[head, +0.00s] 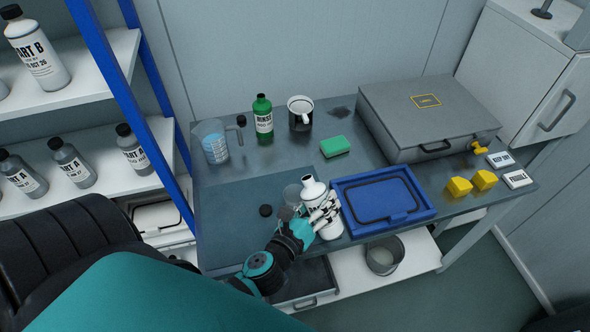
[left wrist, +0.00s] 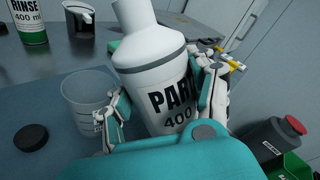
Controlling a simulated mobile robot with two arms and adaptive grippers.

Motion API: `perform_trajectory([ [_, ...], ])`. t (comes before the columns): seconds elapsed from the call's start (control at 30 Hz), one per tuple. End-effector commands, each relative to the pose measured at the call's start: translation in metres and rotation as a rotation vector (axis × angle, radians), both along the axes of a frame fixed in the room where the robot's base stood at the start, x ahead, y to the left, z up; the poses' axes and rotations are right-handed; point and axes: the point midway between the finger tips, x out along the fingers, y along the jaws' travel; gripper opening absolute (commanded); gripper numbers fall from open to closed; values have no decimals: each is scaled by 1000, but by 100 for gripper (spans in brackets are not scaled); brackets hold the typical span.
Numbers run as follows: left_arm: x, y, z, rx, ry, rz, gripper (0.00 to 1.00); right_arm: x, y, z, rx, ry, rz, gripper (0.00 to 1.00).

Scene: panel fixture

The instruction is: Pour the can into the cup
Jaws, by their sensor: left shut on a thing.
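The can is a white bottle (head: 312,188) with a grey band and a "PART" 400 label, standing near the front of the bench. My left gripper (head: 322,212) is shut around its body; the fingers show on both sides of it in the left wrist view (left wrist: 165,100). The can looks nearly upright; I cannot tell whether its base touches the bench. A clear cup (left wrist: 88,98) stands close beside the can, apart from it, partly hidden behind my gripper in the head view (head: 291,193). A black cap (head: 265,210) lies left of the cup. My right gripper is not in view.
A blue tray (head: 428,213) lies just right of the can. Behind are a blue-marked jug (head: 213,147), a green bottle (head: 263,120), a mug (head: 300,120), a green sponge (head: 335,146) and a grey case (head: 380,105). The bench left of the cap is clear.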

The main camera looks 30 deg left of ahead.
Motion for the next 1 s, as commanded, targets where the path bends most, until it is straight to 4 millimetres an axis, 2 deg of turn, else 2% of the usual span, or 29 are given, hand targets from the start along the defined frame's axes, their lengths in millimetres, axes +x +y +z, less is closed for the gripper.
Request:
perform_trajectory([
  [0.03,1,1,6,-14,0,-1,3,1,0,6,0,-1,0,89],
  [1.0,1,1,2,-118,20,-1,3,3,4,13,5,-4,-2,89],
])
